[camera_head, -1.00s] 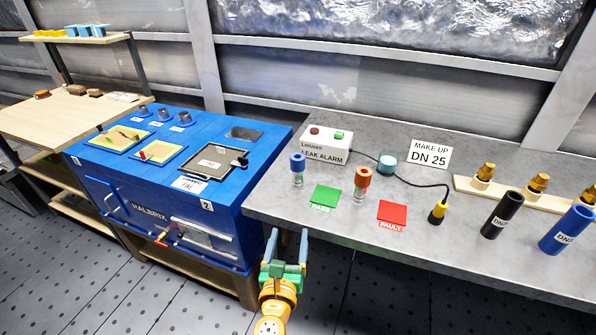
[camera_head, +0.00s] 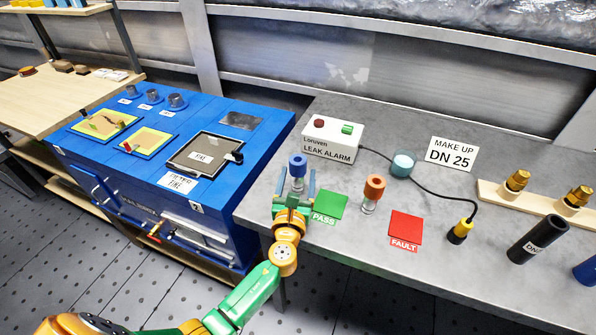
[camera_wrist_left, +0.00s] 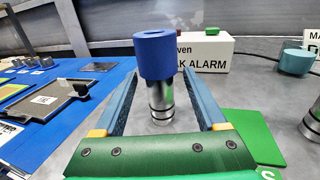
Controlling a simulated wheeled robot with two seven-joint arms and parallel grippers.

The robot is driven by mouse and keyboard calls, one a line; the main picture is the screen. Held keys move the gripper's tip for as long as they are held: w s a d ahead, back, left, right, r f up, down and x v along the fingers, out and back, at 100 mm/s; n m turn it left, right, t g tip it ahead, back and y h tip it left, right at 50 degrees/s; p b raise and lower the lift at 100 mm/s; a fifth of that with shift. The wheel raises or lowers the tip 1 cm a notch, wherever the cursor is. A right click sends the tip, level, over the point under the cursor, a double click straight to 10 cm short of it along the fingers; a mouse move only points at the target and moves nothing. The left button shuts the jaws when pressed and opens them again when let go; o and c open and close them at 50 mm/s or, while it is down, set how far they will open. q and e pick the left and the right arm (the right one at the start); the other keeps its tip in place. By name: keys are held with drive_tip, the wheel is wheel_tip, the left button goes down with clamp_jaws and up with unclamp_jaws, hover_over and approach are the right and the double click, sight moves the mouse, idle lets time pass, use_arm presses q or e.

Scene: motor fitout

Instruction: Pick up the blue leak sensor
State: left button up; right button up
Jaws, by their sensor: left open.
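The blue leak sensor (camera_head: 298,166) has a blue cap on a clear and metallic lower body and stands upright on the grey bench. In the left wrist view the sensor (camera_wrist_left: 157,60) is between and just beyond the fingertips. My left gripper (camera_head: 296,186) is open, with one finger on each side of the sensor's lower body. In the left wrist view my left gripper (camera_wrist_left: 158,98) shows no finger clearly touching it. In the head view the gripper partly hides the sensor's lower part. My right gripper is not in view.
The leak alarm box (camera_head: 333,141) stands close behind the sensor. A green PASS pad (camera_head: 331,206) lies just right of it, then an orange-capped sensor (camera_head: 373,190) and a red FAULT pad (camera_head: 405,227). The blue cabinet (camera_head: 225,150) adjoins on the left.

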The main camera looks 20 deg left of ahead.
use_arm(q)
drive_tip(key=shift+w+a+f, duration=0.1)
drive_tip(key=shift+w+f, duration=0.05)
drive_tip(key=shift+w, duration=0.25)
drive_tip(key=shift+s, duration=0.2)
drive_tip(key=c, duration=0.8)
clamp_jaws()
drive_tip(key=shift+r, duration=0.2)
